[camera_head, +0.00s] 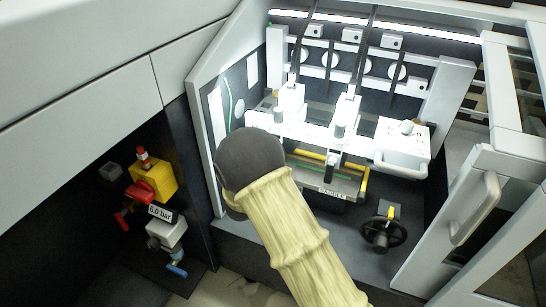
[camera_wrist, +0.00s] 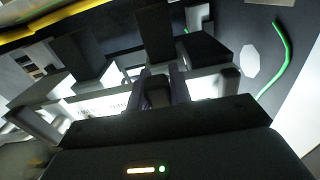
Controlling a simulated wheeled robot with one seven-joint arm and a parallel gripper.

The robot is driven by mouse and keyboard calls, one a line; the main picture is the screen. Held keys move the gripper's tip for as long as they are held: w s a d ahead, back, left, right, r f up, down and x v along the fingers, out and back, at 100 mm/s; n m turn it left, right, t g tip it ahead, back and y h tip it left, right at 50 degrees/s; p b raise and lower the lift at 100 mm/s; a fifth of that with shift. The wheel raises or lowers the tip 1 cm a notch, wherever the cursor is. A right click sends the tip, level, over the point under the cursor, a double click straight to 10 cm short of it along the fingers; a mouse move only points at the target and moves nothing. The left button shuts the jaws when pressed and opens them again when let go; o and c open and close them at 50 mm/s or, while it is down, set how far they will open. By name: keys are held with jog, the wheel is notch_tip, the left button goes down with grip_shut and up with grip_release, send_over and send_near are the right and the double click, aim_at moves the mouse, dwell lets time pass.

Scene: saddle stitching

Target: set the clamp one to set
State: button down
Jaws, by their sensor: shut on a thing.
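My gripper (camera_wrist: 160,88) shows in the wrist view, its two fingers shut on a small dark piece (camera_wrist: 157,97), which I take to be the handle of clamp one. In the head view my own tan-sleeved arm and its dark round end hide the gripper and whatever it holds. They reach into the left side of the machine bay. White stitching units (camera_head: 290,104) stand just beyond the arm on a white bar. Which setting the clamp is at cannot be read.
A black handwheel (camera_head: 384,233) stands at the bay's lower right. A white box with a handle (camera_head: 402,150) is right of the units. A glazed door (camera_head: 470,215) stands at the right. A yellow valve block (camera_head: 155,178) and a 6.0 bar label (camera_head: 160,214) are at lower left.

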jog(key=c, duration=1.3)
grip_release()
jog(key=p+v, duration=0.2)
jog(key=v, duration=1.5)
jog(key=shift+s+a, duration=0.1)
jog(key=shift+s, duration=0.1)
